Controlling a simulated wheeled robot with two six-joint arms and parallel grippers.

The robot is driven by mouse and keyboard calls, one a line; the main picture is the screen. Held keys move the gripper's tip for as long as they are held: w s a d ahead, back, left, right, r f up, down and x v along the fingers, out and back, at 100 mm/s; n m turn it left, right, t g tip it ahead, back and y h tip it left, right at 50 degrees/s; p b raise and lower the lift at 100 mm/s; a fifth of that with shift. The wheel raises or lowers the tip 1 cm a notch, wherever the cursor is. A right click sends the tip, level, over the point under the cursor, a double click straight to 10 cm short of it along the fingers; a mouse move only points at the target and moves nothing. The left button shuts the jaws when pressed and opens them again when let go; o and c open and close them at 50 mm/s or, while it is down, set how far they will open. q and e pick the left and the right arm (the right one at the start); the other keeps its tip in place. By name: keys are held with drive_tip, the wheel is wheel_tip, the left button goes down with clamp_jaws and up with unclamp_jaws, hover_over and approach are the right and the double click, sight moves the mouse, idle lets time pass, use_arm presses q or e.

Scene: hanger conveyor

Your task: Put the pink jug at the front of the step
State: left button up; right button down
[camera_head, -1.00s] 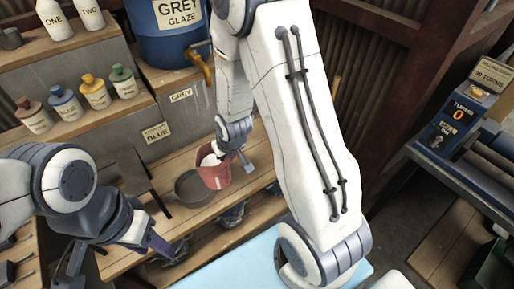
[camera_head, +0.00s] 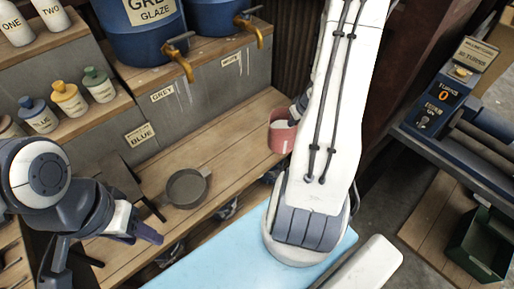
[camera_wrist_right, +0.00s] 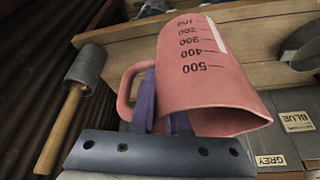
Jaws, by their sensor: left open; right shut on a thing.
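The pink jug (camera_head: 282,134) is at the right end of the wooden step (camera_head: 215,150) in the head view, upright, with pale contents showing at its mouth. Whether it touches the wood I cannot tell. In the right wrist view the jug (camera_wrist_right: 205,75) shows its measuring marks and handle, the picture being upside down. My right gripper (camera_wrist_right: 162,112) is shut on the jug at its handle side; in the head view my arm hides most of it. My left gripper (camera_head: 122,248) is open and empty at the lower left.
A dark pan (camera_head: 187,188) sits on the step, left of the jug. Barrels with taps (camera_head: 178,55) stand above the grey wall. Bottles (camera_head: 68,98) line the shelves at left. A mallet (camera_wrist_right: 75,100) shows in the wrist view. A machine (camera_head: 440,105) stands at right.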

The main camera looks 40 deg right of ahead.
drive_tip(key=shift+f+b, duration=0.3)
drive_tip(key=w+a+f+b, duration=0.2)
drive_tip(key=w+f+b, duration=0.1)
drive_tip(key=w+a+f+b, duration=0.2)
drive_tip(key=w+f+b, duration=0.1)
drive_tip(key=f, duration=0.1)
drive_tip(key=w+a+f+b, duration=0.2)
drive_tip(key=w+f+b, duration=0.1)
drive_tip(key=b, duration=0.1)
drive_tip(key=shift+w+f, duration=0.15)
drive_tip(key=shift+f, duration=0.1)
drive_tip(key=shift+f, duration=0.15)
drive_tip(key=c, duration=0.9)
unclamp_jaws()
